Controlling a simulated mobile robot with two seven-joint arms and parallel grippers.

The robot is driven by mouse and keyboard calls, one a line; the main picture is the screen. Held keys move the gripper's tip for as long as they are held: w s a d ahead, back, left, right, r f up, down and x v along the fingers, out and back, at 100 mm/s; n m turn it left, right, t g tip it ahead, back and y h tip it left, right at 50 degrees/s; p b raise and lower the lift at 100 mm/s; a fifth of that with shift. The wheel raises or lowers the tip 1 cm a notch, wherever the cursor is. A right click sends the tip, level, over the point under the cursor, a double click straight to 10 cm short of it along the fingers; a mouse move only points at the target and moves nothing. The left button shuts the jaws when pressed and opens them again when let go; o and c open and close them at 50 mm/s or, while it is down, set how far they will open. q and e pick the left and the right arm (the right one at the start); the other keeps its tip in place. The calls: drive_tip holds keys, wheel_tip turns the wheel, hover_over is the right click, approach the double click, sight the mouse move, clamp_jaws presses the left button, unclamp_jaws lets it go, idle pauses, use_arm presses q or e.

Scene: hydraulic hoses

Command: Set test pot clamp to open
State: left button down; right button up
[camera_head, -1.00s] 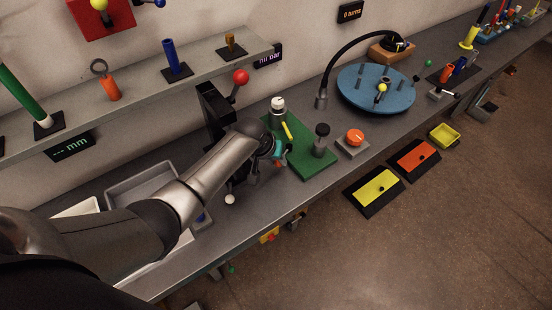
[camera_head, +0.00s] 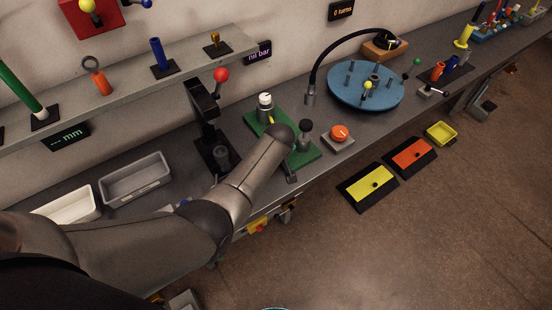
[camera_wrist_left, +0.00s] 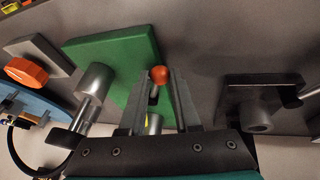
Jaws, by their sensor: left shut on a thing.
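The green board (camera_head: 262,124) on the bench carries a grey pot with a white top (camera_head: 265,106), a small yellow part (camera_head: 271,119) and a black-knobbed post (camera_head: 305,134). My left arm covers the board's middle in the head view, hiding most of the gripper. In the left wrist view, my left gripper (camera_wrist_left: 160,88) is shut on a short lever with an orange ball tip (camera_wrist_left: 160,74), which shows between the fingers over the edge of the green board (camera_wrist_left: 110,58). I cannot tell the clamp's position. My right gripper is not in view.
An orange knob on a grey block (camera_head: 339,134) is right of the board. A black press with a red ball (camera_head: 221,75) stands left of it. A blue turntable (camera_head: 345,92) is farther back. Grey (camera_head: 137,184) and white (camera_head: 70,208) trays lie at left.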

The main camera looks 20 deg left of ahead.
use_arm(q)
drive_tip(key=shift+w+d+n+y, duration=0.15)
drive_tip(key=shift+d+n+y, duration=0.2)
drive_tip(key=shift+n, duration=0.15)
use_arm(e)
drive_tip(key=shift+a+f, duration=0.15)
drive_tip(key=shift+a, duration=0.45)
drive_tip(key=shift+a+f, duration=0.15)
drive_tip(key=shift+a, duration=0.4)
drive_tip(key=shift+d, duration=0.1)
use_arm(q)
drive_tip(key=c, duration=0.6)
unclamp_jaws()
drive_tip(key=shift+c, duration=0.2)
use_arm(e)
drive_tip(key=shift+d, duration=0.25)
use_arm(q)
drive_tip(key=shift+r, duration=0.1)
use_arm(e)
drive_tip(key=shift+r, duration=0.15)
